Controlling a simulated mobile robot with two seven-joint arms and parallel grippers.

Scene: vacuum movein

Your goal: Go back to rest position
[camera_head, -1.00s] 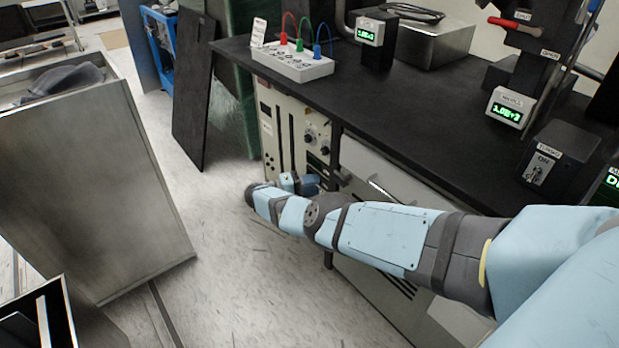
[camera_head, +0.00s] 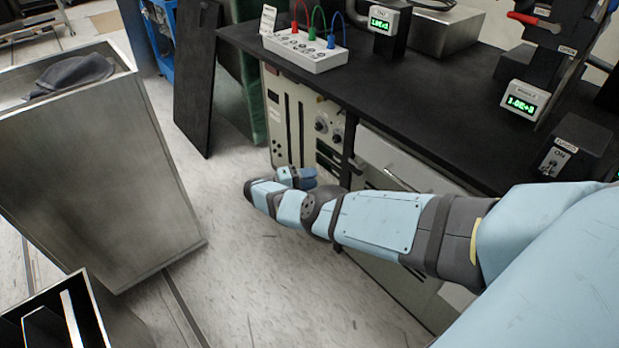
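My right arm, light blue and grey, comes in from the right edge in the head view and reaches left in front of the bench. Its far end, with the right gripper (camera_head: 300,178), is low beside the front of the cabinet under the bench. The fingers are mostly hidden by the wrist, so I cannot tell whether they are open or shut. No held object is visible. My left gripper is out of view.
A black bench (camera_head: 400,95) carries a white switch box (camera_head: 304,52) with coloured cables, green-lit displays (camera_head: 522,102) and a black control box (camera_head: 570,150). A metal bin (camera_head: 95,165) with dark cloth (camera_head: 72,75) stands left. Open floor (camera_head: 250,270) lies between.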

